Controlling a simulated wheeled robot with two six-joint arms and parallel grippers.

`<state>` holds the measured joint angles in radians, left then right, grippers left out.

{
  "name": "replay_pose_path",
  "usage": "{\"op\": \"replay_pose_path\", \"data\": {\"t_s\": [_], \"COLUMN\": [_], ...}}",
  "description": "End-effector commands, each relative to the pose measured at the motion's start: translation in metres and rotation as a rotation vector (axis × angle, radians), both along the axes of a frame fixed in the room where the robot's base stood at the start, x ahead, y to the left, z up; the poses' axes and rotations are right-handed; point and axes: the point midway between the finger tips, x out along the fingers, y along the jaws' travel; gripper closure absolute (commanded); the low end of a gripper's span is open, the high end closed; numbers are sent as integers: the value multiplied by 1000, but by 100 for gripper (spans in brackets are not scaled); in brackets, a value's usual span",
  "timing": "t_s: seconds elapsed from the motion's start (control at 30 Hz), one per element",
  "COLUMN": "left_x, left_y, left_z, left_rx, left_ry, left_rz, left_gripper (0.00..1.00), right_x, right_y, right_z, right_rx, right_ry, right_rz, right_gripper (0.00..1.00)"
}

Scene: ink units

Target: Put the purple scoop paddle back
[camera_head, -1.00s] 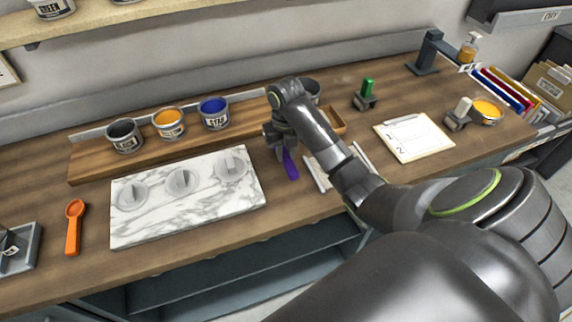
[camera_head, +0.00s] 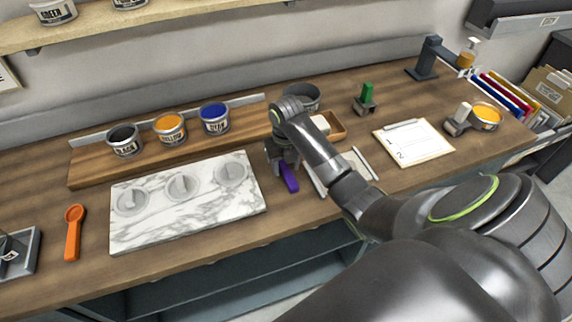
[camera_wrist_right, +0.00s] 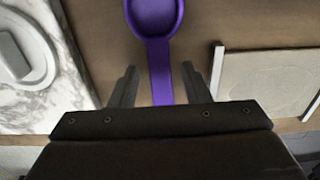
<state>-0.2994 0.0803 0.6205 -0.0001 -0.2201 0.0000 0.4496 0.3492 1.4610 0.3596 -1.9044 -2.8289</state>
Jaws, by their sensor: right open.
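The purple scoop paddle (camera_head: 289,178) lies on the wooden bench, just right of the marble slab. In the right wrist view its round bowl (camera_wrist_right: 154,14) is at the top and its handle (camera_wrist_right: 160,72) runs down between my fingers. My right gripper (camera_wrist_right: 160,84) is open, with one finger on each side of the handle and a gap to each. In the head view my right gripper (camera_head: 281,160) is at the paddle and hides its bowl end. My left gripper is not in view.
An orange scoop (camera_head: 73,235) lies farther left. Ink cans (camera_head: 214,118) stand on a wooden rack behind. A framed pale panel (camera_wrist_right: 270,85) lies close to the right.

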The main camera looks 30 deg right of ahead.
Motion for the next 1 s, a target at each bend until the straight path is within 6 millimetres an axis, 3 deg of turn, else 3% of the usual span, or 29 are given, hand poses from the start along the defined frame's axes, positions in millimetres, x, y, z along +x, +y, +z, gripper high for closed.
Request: {"op": "replay_pose_path", "data": {"t_s": [0.23,0.37,0.7,1.0], "left_x": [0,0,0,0], "left_y": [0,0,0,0], "left_z": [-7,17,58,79], "left_rx": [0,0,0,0], "left_ry": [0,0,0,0], "left_rz": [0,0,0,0], "left_gripper": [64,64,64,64], "right_x": [1,1,0,1], "right_y": [-1,-1,0,0], "right_z": [24,59,98,119], "right_rx": [-2,-2,0,1], "right_ry": [-6,-3,0,0], "right_rz": [2,-1,-1,-1], "right_gripper": [57,57,57,57]}}
